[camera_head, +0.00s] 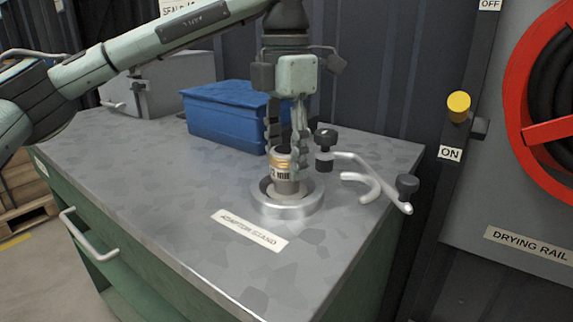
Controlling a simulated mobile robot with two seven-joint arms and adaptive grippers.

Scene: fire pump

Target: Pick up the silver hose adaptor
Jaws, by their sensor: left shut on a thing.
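The silver hose adaptor (285,186) stands upright in the round metal adaptor stand (288,212) on the grey bench top. It has a gold-coloured band and a barcode label around its upper part. My left gripper (287,150) points straight down from above, and its fingers are shut on the upper part of the adaptor. The fingers cover part of the adaptor's top and sides. Its lower end sits inside the ring of the stand. My right gripper is not in view.
A blue bin (225,118) stands behind the gripper. A bent silver tool with black knobs (362,180) lies close to the right of the stand. An "ADAPTER STAND" label (249,231) lies in front. The bench's left and front top is clear. A red hose reel (520,130) is at right.

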